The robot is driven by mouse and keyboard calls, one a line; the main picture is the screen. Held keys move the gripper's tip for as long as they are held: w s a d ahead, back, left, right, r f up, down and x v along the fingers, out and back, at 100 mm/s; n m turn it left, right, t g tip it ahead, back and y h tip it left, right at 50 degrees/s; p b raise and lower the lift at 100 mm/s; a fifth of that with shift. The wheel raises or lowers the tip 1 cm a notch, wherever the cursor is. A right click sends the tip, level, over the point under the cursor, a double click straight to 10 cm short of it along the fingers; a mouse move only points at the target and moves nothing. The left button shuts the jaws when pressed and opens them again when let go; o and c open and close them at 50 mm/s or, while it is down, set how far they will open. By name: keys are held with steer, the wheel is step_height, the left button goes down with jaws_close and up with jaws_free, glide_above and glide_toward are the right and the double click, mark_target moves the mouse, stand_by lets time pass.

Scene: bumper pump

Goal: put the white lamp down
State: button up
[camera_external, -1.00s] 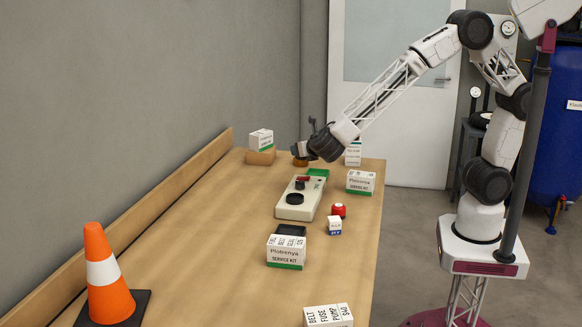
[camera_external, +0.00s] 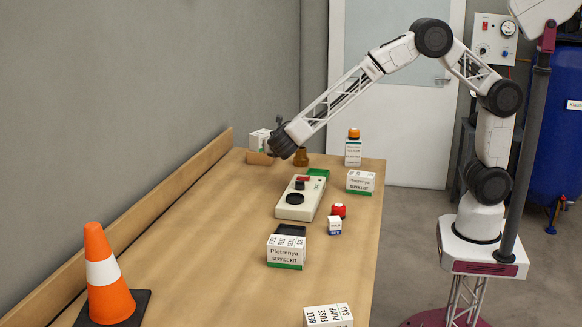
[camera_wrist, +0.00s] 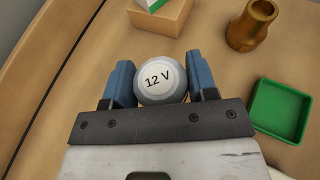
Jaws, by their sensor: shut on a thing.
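The white lamp (camera_wrist: 160,80), a round white cap marked "12 V", sits between the two blue fingers of my gripper (camera_wrist: 161,84) in the wrist view. The fingers are shut on its sides. In the external view my gripper (camera_external: 275,147) is over the far end of the bench, close to the white-and-green box on the wooden block. The lamp cannot be made out there, and its underside is hidden in the wrist view, so I cannot tell whether it touches the bench.
A wooden block (camera_wrist: 158,22) with a box on it is ahead. A brass fitting (camera_wrist: 247,30) and green tray (camera_wrist: 283,112) are to the right. A pale device (camera_external: 296,208), several boxes and a traffic cone (camera_external: 103,270) share the bench (camera_external: 190,240). Its left-middle is clear.

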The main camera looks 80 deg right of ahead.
steer(key=shift+w+d+f, duration=0.1)
steer(key=shift+w+d, duration=0.1)
steer(key=shift+w, duration=0.05)
steer(key=shift+f, duration=0.1)
glide_above(272, 179)
steer(key=shift+d+f, duration=0.1)
steer(key=shift+f, duration=2.9)
steer(key=shift+f, duration=1.85)
steer(key=shift+f, duration=0.2)
steer(key=o, duration=0.9)
steer(key=shift+o, duration=0.2)
steer(key=shift+r, duration=0.15)
